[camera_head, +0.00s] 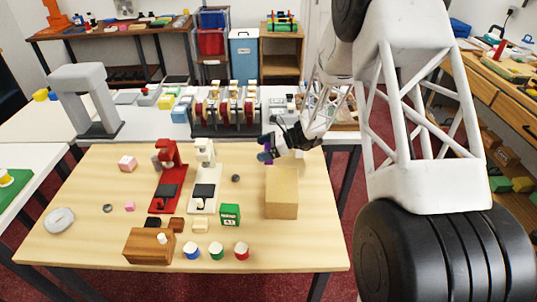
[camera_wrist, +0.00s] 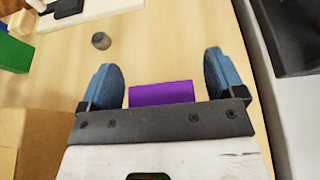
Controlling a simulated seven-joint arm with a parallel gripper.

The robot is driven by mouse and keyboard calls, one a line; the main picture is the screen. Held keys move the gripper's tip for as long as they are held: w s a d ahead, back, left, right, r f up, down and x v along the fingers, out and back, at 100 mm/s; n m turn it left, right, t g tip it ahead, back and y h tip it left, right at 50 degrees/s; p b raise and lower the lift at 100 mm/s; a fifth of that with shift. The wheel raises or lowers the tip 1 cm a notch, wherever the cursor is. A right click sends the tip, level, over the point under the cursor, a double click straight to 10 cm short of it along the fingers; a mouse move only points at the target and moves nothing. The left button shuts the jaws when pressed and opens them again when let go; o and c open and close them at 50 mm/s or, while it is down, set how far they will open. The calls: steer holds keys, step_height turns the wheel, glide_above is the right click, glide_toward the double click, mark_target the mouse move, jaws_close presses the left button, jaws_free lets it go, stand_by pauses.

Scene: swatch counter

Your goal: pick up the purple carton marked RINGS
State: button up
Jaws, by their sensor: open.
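The purple carton (camera_wrist: 161,93) shows in the wrist view between the two blue fingers of my gripper (camera_wrist: 164,80). A gap shows between the carton and each finger. Its near part is hidden behind the dark bar of my gripper, and no RINGS marking can be read. In the head view, my gripper (camera_head: 267,148) is low over the back right part of the wooden table, and it mostly hides the carton there. My gripper is open.
A tan box (camera_head: 282,193) stands close in front of my gripper; it shows at left in the wrist view (camera_wrist: 35,140). A small dark knob (camera_head: 236,178) and a white stand machine (camera_head: 205,177) are to the left. A green carton (camera_head: 230,214) stands nearer the front.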

steer(key=c, duration=1)
steer(key=shift+r, duration=0.15)
steer(key=shift+c, duration=0.2)
step_height(320, 180, up, 10)
stand_by(0.7)
